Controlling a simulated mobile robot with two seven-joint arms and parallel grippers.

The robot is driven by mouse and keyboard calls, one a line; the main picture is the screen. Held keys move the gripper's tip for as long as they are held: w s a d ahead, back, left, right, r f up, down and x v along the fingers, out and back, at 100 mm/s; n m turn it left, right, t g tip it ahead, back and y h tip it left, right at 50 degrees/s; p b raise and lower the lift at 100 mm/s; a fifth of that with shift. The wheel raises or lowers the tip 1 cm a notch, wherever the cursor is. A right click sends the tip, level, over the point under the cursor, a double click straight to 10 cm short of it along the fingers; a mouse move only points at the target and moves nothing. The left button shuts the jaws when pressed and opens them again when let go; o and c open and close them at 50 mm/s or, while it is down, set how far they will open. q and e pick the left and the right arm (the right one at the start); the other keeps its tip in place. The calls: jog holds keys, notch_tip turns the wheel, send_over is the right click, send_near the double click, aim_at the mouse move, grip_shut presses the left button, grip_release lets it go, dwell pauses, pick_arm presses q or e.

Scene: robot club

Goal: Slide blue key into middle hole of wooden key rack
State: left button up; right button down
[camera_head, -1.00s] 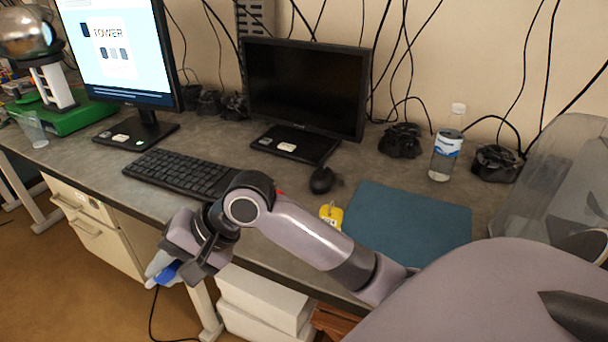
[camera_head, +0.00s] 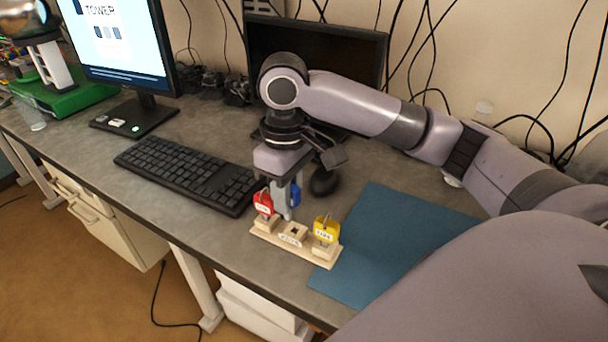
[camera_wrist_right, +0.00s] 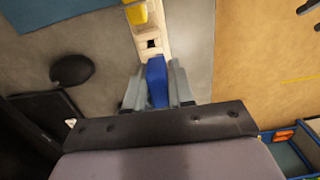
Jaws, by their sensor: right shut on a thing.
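My right gripper (camera_head: 288,200) is shut on the blue key (camera_head: 295,195), which hangs upright just behind the wooden key rack (camera_head: 268,238). The blue key also shows between the fingers in the right wrist view (camera_wrist_right: 157,80). The rack lies on the desk. A red key (camera_head: 264,204) stands in its left block and a yellow key (camera_head: 325,229) in its right block. The middle block's dark square hole (camera_head: 295,231) is empty, and it shows just ahead of the blue key in the right wrist view (camera_wrist_right: 151,43). The blue key's tip is hidden. My left gripper is not in view.
A black keyboard (camera_head: 190,172) lies left of the rack, and a black mouse (camera_head: 323,182) lies behind it. A blue mat (camera_head: 400,225) lies to the right. The desk's front edge runs close in front of the rack.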

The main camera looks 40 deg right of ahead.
jog(key=shift+d+r, duration=0.15)
jog(key=shift+d, duration=0.6)
jog(key=shift+a+f, duration=0.1)
jog(key=shift+f, duration=1.8)
jog(key=shift+f, duration=1.1)
dwell(0.4)
jog(key=shift+c, duration=2.4)
grip_release()
jog(key=shift+r, duration=0.1)
jog(key=shift+r, duration=3.4)
jog(key=shift+a, duration=0.1)
